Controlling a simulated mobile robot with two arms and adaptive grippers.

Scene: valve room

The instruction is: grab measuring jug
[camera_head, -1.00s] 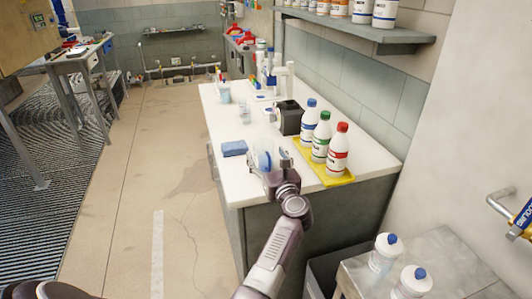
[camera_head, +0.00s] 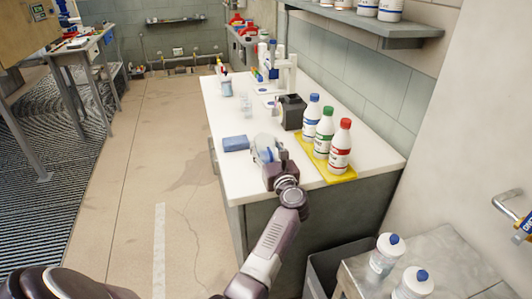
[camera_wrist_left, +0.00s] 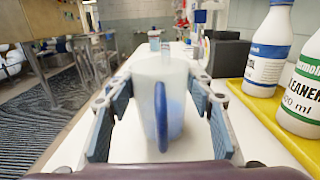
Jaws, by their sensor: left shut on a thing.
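The measuring jug (camera_head: 264,146) is a clear, bluish jug near the front left part of the white counter (camera_head: 233,179). In the left wrist view the jug (camera_wrist_left: 180,88) appears upright, with its blue handle (camera_wrist_left: 160,117) towards the camera. My left gripper (camera_head: 272,160) is at the jug in the head view. In the left wrist view its fingers (camera_wrist_left: 161,90) flank the jug on both sides and are shut on it. The jug's base is partly hidden, so I cannot tell whether it touches the counter. My right gripper is not in view.
Several bottles, such as the red-capped one (camera_head: 340,150), stand on a yellow tray (camera_head: 339,178) to the right. A black box (camera_head: 291,112) stands behind. A grey shelf (camera_head: 385,28) hangs above the counter.

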